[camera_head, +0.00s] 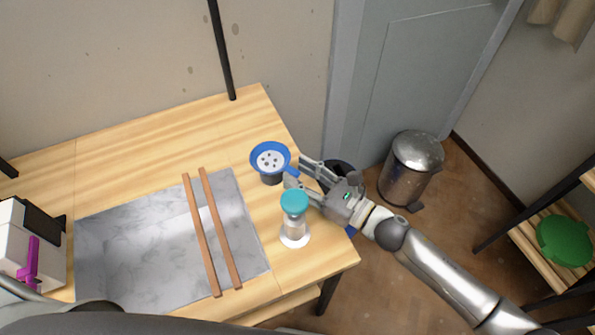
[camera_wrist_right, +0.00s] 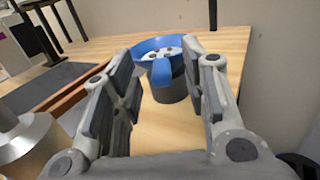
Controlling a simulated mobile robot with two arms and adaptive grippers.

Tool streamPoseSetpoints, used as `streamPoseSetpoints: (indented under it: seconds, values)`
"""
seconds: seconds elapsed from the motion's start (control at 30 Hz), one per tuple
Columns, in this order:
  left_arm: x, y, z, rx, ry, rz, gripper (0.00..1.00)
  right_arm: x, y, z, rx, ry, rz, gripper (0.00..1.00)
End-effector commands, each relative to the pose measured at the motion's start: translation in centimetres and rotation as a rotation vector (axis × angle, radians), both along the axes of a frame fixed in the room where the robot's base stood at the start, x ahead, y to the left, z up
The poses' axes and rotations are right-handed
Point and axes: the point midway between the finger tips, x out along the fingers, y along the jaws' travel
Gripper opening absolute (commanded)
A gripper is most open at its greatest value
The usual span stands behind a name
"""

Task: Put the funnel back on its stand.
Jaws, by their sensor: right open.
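The blue funnel (camera_head: 257,150) has a pale plate with dark holes and a handle pointing toward my right gripper. It sits on a dark round holder (camera_head: 272,180), probably its stand, near the table's right edge; it also shows in the right wrist view (camera_wrist_right: 140,48), above the dark holder (camera_wrist_right: 170,92). I cannot tell how fully it is seated. My right gripper (camera_head: 302,178) is open, with the funnel's handle (camera_wrist_right: 161,72) between or just ahead of its fingers. No grip shows. My left gripper is not in view.
A teal-topped vessel on a pale round base (camera_head: 294,240) stands close to my right gripper. Two wooden bars (camera_head: 200,230) lie across a grey marbled basin (camera_head: 130,250). A metal bin (camera_head: 405,175) stands on the floor. The table's back left is clear.

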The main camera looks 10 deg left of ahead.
Motion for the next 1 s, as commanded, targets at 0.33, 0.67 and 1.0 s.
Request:
streamPoseSetpoints:
  seconds: [0.33,0.67,1.0]
  values:
    - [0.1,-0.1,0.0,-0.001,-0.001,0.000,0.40,-3.2,-6.6,-0.4,-0.003,0.003,-0.002,0.40]
    - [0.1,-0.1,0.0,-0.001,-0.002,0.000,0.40,-4.6,-9.6,-0.4,-0.001,0.000,-0.001,0.40]
    - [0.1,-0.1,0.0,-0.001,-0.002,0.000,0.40,-4.6,-9.7,-0.3,-0.002,-0.001,-0.001,0.40]
